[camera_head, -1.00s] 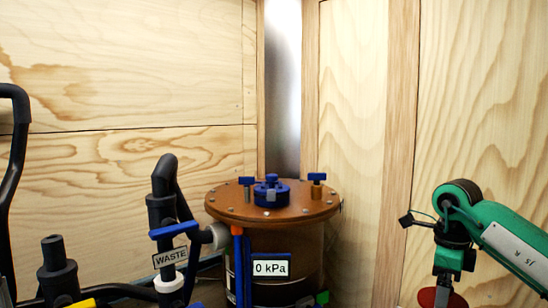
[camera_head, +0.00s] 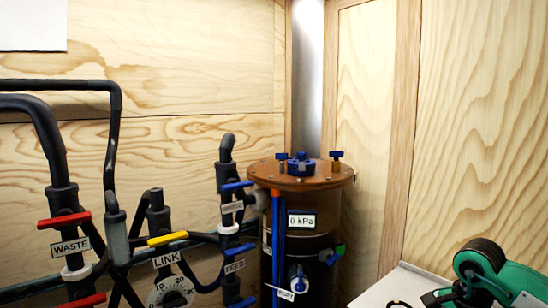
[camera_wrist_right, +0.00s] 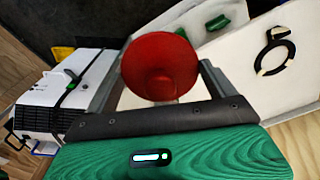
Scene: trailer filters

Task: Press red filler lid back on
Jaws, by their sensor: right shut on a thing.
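The red filler lid (camera_wrist_right: 150,55) is a round, cone-shaped red piece in the right wrist view. It sits between the fingers of my right gripper (camera_wrist_right: 164,62), which is shut on it. In the head view my right arm shows at the lower right, but its fingers and the lid are out of frame. A tall dark filter vessel (camera_head: 322,245) with a brown top plate (camera_head: 262,172) stands at the centre. No filler opening for the red lid can be made out. My left gripper is not in view.
Black pipes with red, yellow and blue valve handles crowd the left, labelled WASTE (camera_head: 70,247), LINK and FEED. A white surface (camera_head: 395,283) lies at the lower right. The wrist view shows a white box (camera_wrist_right: 38,100), a green piece (camera_wrist_right: 217,22) and a black ring (camera_wrist_right: 275,50).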

